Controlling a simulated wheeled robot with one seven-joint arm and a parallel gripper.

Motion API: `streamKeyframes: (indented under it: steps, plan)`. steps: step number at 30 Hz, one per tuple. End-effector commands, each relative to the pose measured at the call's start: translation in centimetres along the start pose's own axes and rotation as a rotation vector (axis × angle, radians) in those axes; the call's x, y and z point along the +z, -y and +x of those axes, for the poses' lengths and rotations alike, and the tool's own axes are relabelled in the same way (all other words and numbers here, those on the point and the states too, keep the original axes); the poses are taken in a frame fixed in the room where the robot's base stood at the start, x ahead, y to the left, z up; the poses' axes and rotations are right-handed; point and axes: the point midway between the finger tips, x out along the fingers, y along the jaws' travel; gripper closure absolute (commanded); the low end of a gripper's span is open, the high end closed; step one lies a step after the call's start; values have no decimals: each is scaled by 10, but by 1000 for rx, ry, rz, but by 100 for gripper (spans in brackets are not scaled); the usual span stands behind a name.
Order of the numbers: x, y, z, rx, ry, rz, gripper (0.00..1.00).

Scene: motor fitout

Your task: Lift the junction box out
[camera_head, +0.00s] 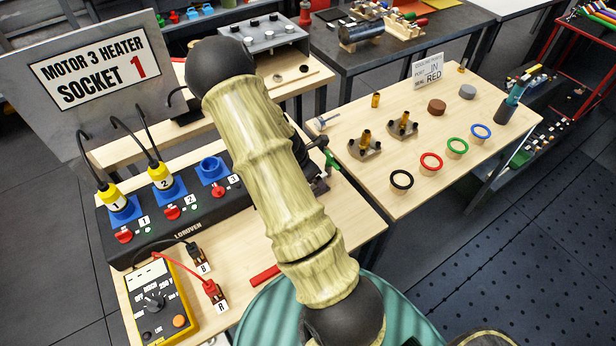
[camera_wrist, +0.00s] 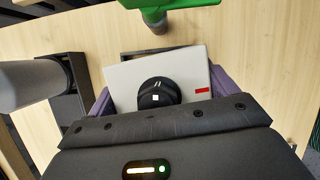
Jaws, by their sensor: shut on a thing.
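A light grey box with a round black knob and a small red mark, which I take to be the junction box (camera_wrist: 130,73), fills the middle of the wrist view. My gripper (camera_wrist: 161,91) has its purple fingers on the left and right sides of this box and is shut on it. The box's underside is hidden, so I cannot tell whether it touches what is below. A dark edge (camera_wrist: 128,53) shows just behind it. In the head view my arm hides the gripper and the box.
A green part (camera_wrist: 175,8) stands behind the box, and a grey cylinder (camera_wrist: 30,82) is at left. In the head view, a black socket panel (camera_head: 180,228) with plugged cables and a yellow multimeter (camera_head: 165,300) lie left of my arm. The right bench (camera_head: 390,190) holds coloured rings and fittings.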

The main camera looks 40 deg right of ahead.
Motion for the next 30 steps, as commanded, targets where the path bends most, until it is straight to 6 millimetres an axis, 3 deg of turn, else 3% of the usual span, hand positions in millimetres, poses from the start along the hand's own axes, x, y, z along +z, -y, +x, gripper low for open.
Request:
streamKeyframes:
  steps: [8,22,30]
  plan:
    - [4,-1,-9,3,1,0,46]
    - [32,-2,-78,6,1,2,46]
    - [39,-1,-93,1,1,0,46]
